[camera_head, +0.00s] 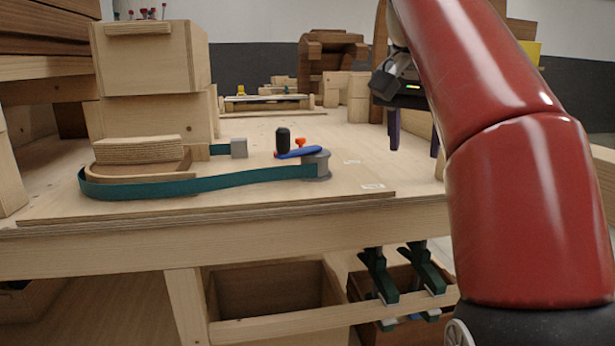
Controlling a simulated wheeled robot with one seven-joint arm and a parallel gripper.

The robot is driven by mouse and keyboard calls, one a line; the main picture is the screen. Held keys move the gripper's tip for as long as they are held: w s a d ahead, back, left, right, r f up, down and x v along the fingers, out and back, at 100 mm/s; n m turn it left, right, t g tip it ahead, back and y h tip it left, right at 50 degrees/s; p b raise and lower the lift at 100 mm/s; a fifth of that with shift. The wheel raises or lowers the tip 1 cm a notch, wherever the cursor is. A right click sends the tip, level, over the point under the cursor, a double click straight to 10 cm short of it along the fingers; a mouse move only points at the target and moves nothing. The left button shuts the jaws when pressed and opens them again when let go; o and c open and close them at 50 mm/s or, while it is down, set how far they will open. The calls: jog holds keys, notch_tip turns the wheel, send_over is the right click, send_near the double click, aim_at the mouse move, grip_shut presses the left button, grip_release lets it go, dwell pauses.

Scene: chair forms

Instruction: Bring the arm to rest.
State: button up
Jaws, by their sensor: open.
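My red arm (505,150) reaches in from the lower right and rises along the right side of the view. My gripper (414,140) hangs above the right part of the workbench, with its two dark purple fingers pointing down and apart. Nothing shows between the fingers, so it is open and empty. The upper part of the wrist is partly hidden behind the red arm link.
The workbench (240,238) holds a curved wooden form with a green strap (200,187) and a clamp with a blue lever (298,152). Wooden boxes (150,60) stand at left. Green clamps (380,272) hang on a lower rail.

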jog(key=s+f+n, duration=0.2)
jog(key=s+f, duration=0.4)
jog(key=f, duration=0.4)
jog(key=s+f+n+t+y, duration=0.1)
jog(key=s+f+n, duration=0.1)
jog(key=s+f, duration=0.4)
jog(key=s+f+n+y, duration=0.1)
jog(key=s+f, duration=0.5)
jog(key=f, duration=1)
jog(key=shift+s+a+n+t, duration=0.15)
jog(key=shift+s+n+t, duration=0.1)
jog(key=shift+n+t, duration=0.25)
